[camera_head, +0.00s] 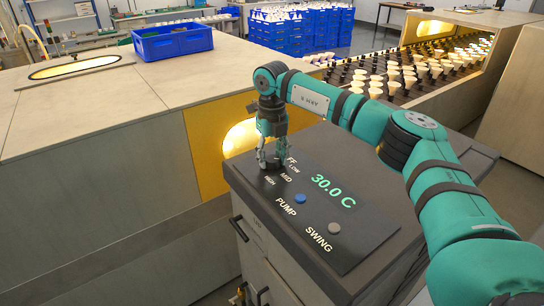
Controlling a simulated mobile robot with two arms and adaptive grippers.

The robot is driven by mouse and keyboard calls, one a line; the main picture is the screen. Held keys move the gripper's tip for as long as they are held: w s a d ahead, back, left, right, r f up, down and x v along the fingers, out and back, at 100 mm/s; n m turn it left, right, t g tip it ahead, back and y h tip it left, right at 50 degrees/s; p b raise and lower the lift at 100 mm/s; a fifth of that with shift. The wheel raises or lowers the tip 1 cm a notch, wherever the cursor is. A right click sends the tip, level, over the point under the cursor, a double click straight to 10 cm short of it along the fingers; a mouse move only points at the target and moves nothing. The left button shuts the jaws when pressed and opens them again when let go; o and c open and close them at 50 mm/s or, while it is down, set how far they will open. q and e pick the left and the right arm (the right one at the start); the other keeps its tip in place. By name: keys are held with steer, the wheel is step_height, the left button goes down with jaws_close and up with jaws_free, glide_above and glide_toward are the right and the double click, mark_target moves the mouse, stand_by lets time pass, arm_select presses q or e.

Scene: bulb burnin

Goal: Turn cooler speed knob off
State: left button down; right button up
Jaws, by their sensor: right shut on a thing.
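The cooler (375,262) is a dark grey cabinet with a control panel on top that shows a green "30.0 C". The speed knob is hidden between my gripper's fingers, beside the marks "FF", "LOW", "MID" and "HIGH"; its setting cannot be seen. My right gripper (270,163) points down at that corner of the panel and is shut on the knob. The panel also has a blue PUMP button (300,198) and a grey SWING button (334,228). My left gripper is not in view.
A large beige machine (95,135) with a lit yellow opening stands at the left, with a blue crate (172,40) on it. A conveyor with several bulbs (412,75) runs behind my right arm. Blue crates (300,28) are stacked at the back.

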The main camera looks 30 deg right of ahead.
mark_target(272, 158)
steer(key=n, duration=0.4)
steer(key=shift+n, duration=0.3)
steer(key=shift+r+n, duration=0.1)
steer(key=shift+n, duration=1.7)
steer(key=o, duration=1.2)
step_height(272, 158, up, 12)
